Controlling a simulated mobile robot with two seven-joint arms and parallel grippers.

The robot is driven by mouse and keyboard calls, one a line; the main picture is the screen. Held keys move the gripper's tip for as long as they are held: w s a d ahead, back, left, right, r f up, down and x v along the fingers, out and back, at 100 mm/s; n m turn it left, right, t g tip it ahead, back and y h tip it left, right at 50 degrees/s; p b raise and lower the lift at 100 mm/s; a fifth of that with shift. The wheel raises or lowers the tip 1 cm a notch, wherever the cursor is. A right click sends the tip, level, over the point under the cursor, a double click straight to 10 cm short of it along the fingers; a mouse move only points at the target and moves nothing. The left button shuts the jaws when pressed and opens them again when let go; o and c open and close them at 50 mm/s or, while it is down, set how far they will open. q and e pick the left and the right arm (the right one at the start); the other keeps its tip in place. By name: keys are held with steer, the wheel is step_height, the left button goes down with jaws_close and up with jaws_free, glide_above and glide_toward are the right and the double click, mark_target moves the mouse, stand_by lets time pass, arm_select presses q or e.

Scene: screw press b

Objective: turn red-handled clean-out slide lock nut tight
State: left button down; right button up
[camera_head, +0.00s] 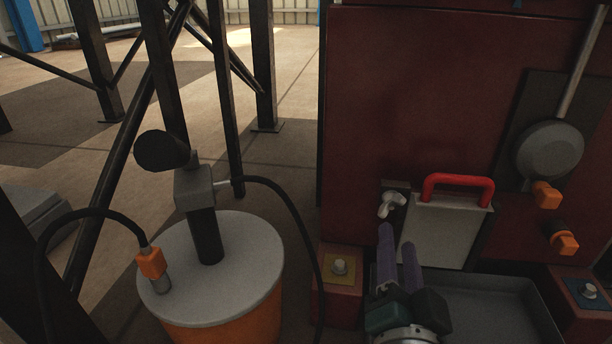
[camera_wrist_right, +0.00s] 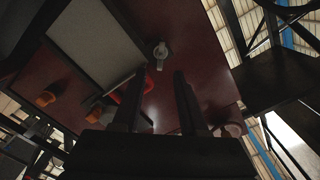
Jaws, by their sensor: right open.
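The clean-out slide is a pale grey plate (camera_head: 438,234) with a red handle (camera_head: 457,181) along its top, set against the dark red machine wall. The light metal lock nut (camera_head: 391,204), wing-shaped, sits just left of the handle. It also shows in the right wrist view (camera_wrist_right: 160,53), beyond the fingers, with the plate (camera_wrist_right: 95,38) to its left. My right gripper (camera_head: 398,237) is open and empty, its fingers pointing up toward the nut from just below. The fingertips appear apart from the nut. My left gripper is not in view.
A dark tray (camera_head: 500,310) lies below the slide, between bolted red feet (camera_head: 340,285). A grey-lidded orange drum (camera_head: 225,318) with a pump and hose stands at left. Orange fittings (camera_head: 563,240) stick out of the wall at right.

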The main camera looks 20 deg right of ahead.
mark_target(394, 210)
steer(key=b+x, duration=0.3)
steer(key=x, duration=0.4)
steer(key=shift+w+d, duration=0.1)
steer(key=shift+w, duration=0.15)
steer(key=shift+w+d, duration=0.1)
steer(key=shift+w, duration=0.05)
jaws_close()
